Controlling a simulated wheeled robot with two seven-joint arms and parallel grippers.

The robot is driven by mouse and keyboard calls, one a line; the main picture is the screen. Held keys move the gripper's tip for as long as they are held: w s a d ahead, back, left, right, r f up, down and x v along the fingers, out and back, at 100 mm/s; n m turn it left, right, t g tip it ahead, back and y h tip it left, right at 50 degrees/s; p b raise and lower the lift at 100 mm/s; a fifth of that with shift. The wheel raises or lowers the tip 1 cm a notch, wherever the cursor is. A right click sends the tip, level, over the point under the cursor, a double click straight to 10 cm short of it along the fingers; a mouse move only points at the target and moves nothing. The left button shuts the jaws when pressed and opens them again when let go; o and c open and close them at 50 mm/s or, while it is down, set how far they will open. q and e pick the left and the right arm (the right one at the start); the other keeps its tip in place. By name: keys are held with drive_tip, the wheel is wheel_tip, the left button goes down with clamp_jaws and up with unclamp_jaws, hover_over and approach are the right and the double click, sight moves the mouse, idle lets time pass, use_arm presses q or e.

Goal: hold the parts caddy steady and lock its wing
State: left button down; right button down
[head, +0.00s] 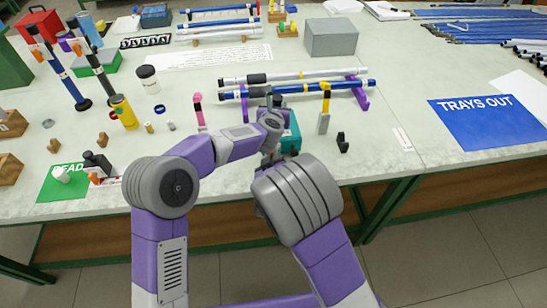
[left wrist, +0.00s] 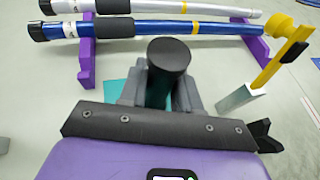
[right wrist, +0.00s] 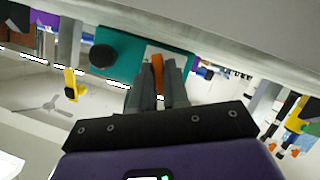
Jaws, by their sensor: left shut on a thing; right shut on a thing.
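The parts caddy (head: 291,136) is a teal box near the table's front edge, mostly hidden behind my arms in the head view. My left gripper (left wrist: 160,92) is shut on its black round-topped post (left wrist: 169,55); teal (left wrist: 112,88) shows below. In the right wrist view the teal box (right wrist: 125,45) has a black round knob (right wrist: 103,57) and a pale plate with an orange wing (right wrist: 158,66). My right gripper (right wrist: 160,85) is shut on this wing, which lies in line with the fingers. The fingertips are hidden in the head view.
Behind the caddy, a silver rod and a blue rod (head: 300,90) lie across purple stands (head: 357,92). A yellow-topped grey post (head: 324,122) and a small black clip (head: 343,143) stand to the right. A pink-topped post (head: 198,110) stands to the left. A blue sign (head: 490,122) lies far right.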

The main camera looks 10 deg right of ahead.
use_arm(q)
drive_tip(key=shift+d, duration=0.1)
use_arm(e)
drive_tip(key=shift+d+m+y, duration=0.25)
drive_tip(key=shift+m+y, duration=0.95)
drive_tip(key=shift+m, duration=0.5)
use_arm(q)
drive_tip(key=shift+s, duration=0.1)
use_arm(e)
drive_tip(key=shift+w+r, duration=0.1)
drive_tip(key=c, duration=1.2)
unclamp_jaws()
drive_tip(key=shift+s+a+r, duration=0.1)
drive_tip(key=shift+s, duration=0.25)
drive_tip(key=v, duration=0.7)
drive_tip(key=shift+r, duration=0.1)
use_arm(q)
drive_tip(key=c, duration=0.7)
unclamp_jaws()
use_arm(e)
drive_tip(key=shift+w, duration=0.1)
